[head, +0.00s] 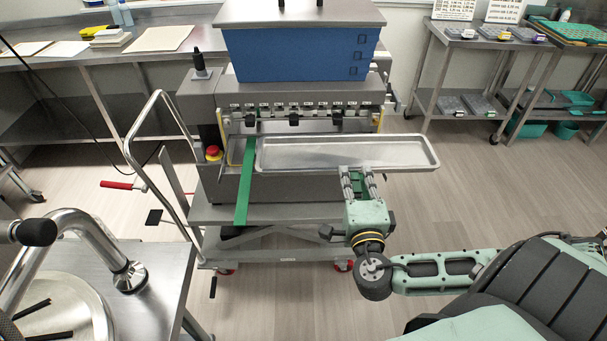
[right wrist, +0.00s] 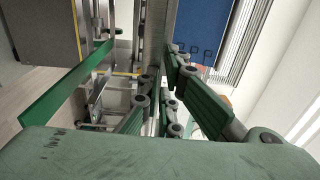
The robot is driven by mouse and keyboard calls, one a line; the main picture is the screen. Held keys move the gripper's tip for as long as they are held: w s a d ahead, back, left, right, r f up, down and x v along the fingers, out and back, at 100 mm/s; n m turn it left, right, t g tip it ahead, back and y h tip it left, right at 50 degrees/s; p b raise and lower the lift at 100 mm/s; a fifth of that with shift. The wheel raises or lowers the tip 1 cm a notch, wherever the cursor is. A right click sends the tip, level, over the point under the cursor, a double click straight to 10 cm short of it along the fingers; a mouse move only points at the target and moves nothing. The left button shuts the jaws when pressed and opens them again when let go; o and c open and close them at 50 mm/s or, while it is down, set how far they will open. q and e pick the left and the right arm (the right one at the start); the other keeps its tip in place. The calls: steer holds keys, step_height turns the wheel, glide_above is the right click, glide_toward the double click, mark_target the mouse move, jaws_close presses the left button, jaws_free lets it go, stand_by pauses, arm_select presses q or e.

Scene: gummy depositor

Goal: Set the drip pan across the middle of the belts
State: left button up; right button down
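The drip pan (head: 345,152) is a long, shallow metal tray in front of the gummy depositor (head: 285,105). It lies level from left to right, and its right end sticks out past the machine. My right gripper (head: 357,176) is at its front rim, right of its middle. In the right wrist view the pan (right wrist: 157,45) shows edge-on between the green-padded fingers (right wrist: 168,85), which look shut on it. One green belt (head: 244,185) runs forward just left of the pan. Other belts are hidden. Whether the pan touches the machine's bed is unclear. My left gripper is not in view.
A red stop button (head: 213,152) and a bent metal push handle (head: 150,130) are on the machine's left. A blue hopper (head: 295,52) is above. A steel table (head: 150,290) with a chrome pipe stands front left. Floor to the right is clear.

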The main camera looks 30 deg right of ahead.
steer(key=w+a+f, duration=0.8)
steer(key=f, duration=0.2)
steer(key=shift+f, duration=0.4)
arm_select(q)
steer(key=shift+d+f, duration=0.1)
arm_select(e)
steer(key=c, duration=2)
jaws_free()
steer(key=shift+s, duration=0.1)
